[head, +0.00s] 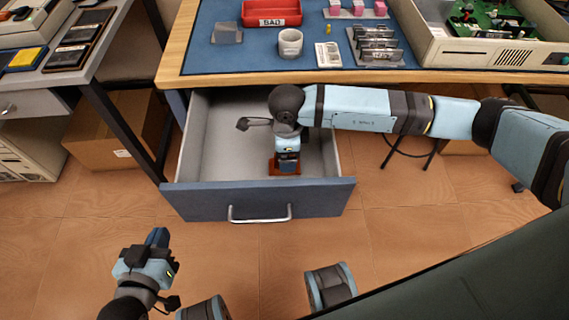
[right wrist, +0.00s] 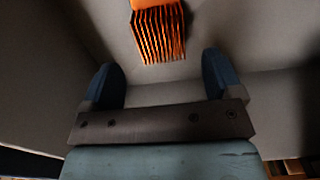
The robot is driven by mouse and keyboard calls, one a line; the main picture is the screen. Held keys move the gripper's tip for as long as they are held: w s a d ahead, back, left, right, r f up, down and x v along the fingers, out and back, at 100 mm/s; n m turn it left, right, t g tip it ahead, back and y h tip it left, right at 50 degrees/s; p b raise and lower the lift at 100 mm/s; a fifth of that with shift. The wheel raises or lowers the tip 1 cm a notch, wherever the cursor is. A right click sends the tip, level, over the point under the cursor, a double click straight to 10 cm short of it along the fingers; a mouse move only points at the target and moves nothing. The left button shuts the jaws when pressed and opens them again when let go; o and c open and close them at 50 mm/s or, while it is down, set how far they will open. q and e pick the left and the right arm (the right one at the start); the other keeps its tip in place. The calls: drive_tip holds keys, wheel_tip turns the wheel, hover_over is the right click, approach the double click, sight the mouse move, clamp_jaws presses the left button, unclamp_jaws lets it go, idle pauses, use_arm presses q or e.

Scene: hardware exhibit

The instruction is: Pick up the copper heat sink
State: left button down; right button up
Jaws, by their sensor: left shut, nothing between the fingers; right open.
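The copper heat sink (head: 272,168) lies in the open drawer (head: 240,200), near its front panel, partly hidden in the head view by my right gripper (head: 288,162). In the right wrist view, the finned orange heat sink (right wrist: 158,36) is on the pale drawer floor, beyond the fingertips. My right gripper (right wrist: 160,75) is open over the drawer with nothing between its fingers. The heat sink sits roughly in line with the gap between them, apart from both. My left gripper (head: 157,238) is shut and empty, outside the drawer at the lower left.
Drawer walls enclose my right gripper. A cardboard box (head: 120,130) stands left. The floor before the drawer is clear.

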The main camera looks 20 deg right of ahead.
drive_tip(key=f, duration=0.1)
drive_tip(key=f+b, duration=0.1)
drive_tip(key=f, duration=0.2)
drive_tip(key=shift+w+a, duration=0.15)
drive_tip(key=shift+a, duration=0.1)
drive_tip(key=shift+f, duration=0.65)
drive_tip(key=shift+r, duration=0.1)
drive_tip(key=c, duration=0.7)
use_arm(q)
drive_tip(key=r, duration=0.1)
drive_tip(key=w+d+r+t+h, duration=0.1)
drive_tip(key=shift+d+r, duration=0.2)
drive_tip(key=shift+r, duration=0.15)
use_arm(e)
drive_tip(key=shift+c, duration=0.6)
